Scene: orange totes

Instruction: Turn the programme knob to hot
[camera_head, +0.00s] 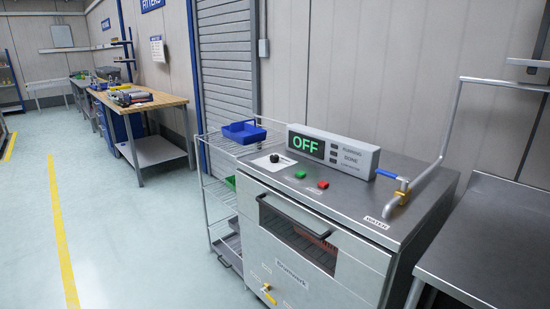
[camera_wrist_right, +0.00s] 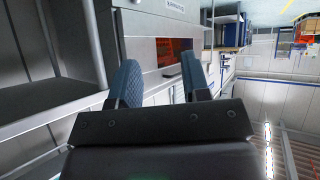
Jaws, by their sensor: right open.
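The programme knob (camera_head: 275,158) is a small black knob on a white plate at the left of the steel machine's top (camera_head: 345,200). Its pointer and marks are too small to read. The display (camera_head: 330,150) behind it shows a green OFF. My right gripper (camera_wrist_right: 170,82) shows in the right wrist view, its two blue-grey fingers apart with nothing between them. Beyond the fingers is the machine's front with its window (camera_wrist_right: 178,52). No gripper shows in the head view, so the right gripper is away from the knob. My left gripper is in neither view.
A green button (camera_head: 300,174) and a red button (camera_head: 323,184) sit right of the knob. A blue-handled water tap (camera_head: 400,190) stands at the right. A wire rack (camera_head: 210,185) with a blue bin (camera_head: 244,132) is on the left. The floor left is clear.

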